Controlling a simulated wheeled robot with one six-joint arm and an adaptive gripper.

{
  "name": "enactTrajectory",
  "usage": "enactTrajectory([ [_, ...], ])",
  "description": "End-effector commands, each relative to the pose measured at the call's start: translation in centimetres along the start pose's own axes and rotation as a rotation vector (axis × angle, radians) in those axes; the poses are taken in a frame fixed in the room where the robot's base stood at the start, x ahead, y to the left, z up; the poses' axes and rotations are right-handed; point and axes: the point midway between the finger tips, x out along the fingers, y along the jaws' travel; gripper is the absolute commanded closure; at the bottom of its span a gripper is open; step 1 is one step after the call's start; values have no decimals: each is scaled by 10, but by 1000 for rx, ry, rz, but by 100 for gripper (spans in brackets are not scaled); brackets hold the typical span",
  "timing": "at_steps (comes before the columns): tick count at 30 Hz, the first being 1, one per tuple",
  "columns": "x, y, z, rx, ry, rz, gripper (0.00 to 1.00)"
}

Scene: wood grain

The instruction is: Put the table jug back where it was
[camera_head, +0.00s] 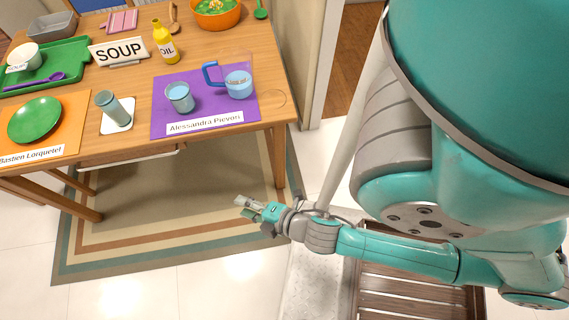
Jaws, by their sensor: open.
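The table jug (238,86) is a clear vessel with a blue handle on its left and pale blue contents. It stands upright on the right part of a purple placemat (204,117) labelled "Alessandra Pievori". A faint round outline (274,98) shows on the bare wood just right of the mat. My gripper (242,204) is in front of the table, over the rug and well away from the jug. It is open and I see nothing in it.
A glass (180,97) stands left of the jug on the same mat. A grey-blue tumbler (113,108) stands on a white coaster (118,127). Behind are a yellow oil bottle (165,44), a SOUP sign (119,52) and an orange bowl (216,15). A wall edge (303,60) borders the table's right side.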

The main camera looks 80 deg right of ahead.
Motion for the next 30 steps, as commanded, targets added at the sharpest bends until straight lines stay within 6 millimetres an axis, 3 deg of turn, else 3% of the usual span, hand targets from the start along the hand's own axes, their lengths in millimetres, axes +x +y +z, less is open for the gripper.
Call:
enactTrajectory([
  [1,-21,-3,-6,113,39,-18,60],
  [6,-83,7,-28,556,159,-62,60],
  [12,-136,33,-39,984,234,-101,60],
  [18,-157,48,-40,1176,257,-114,60],
  [30,-158,49,-41,1192,259,-114,60],
])
